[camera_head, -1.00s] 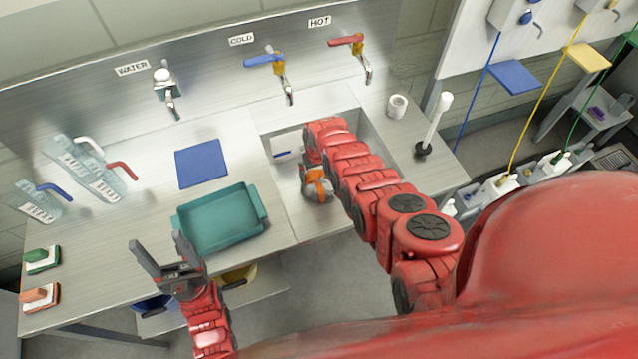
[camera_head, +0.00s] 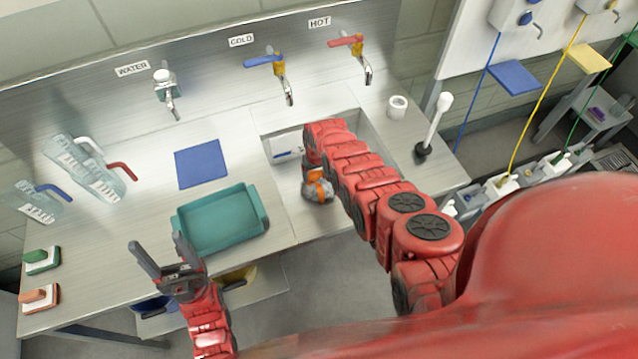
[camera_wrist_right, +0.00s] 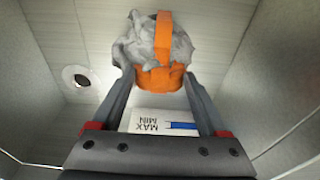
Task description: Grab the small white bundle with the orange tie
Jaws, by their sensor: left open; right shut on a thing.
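The small bundle (camera_head: 317,192) is greyish white and crumpled, with an orange tie around it. In the head view it shows just left of my right arm, over the sink's front left part. In the right wrist view the bundle (camera_wrist_right: 146,45) sits at the fingertips of my right gripper (camera_wrist_right: 158,82), which is shut on it around the orange tie. In the head view my right gripper is mostly hidden by its arm.
The teal tray (camera_head: 222,219) and a blue mat (camera_head: 201,164) lie left of the sink (camera_head: 352,112). Clear jugs (camera_head: 82,168) and brushes (camera_head: 41,259) stand far left. A white cup (camera_head: 397,107) and a plunger-like tool (camera_head: 435,125) stand right of the sink.

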